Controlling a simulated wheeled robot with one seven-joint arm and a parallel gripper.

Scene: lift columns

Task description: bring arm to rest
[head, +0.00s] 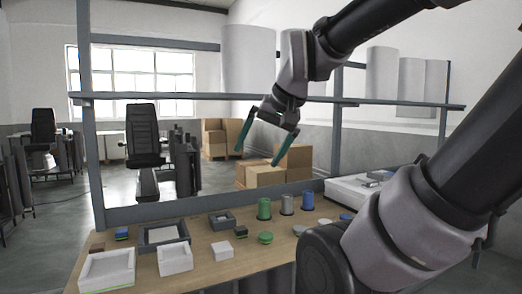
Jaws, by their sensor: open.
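My gripper (262,139) hangs in the air above the back of the wooden table (204,246). Its two teal-edged fingers are spread apart with nothing between them. It points downward and tilts a little. My arm comes in from the upper right and bends down to the gripper. No held object shows.
Green, grey and blue cylinders (287,204) stand on the table below and right of my gripper. White trays (107,267), a grey frame (163,235) and small blocks lie at the left. A metal frame (210,98) with a crossbar rises behind. Cardboard boxes (265,176) stand beyond.

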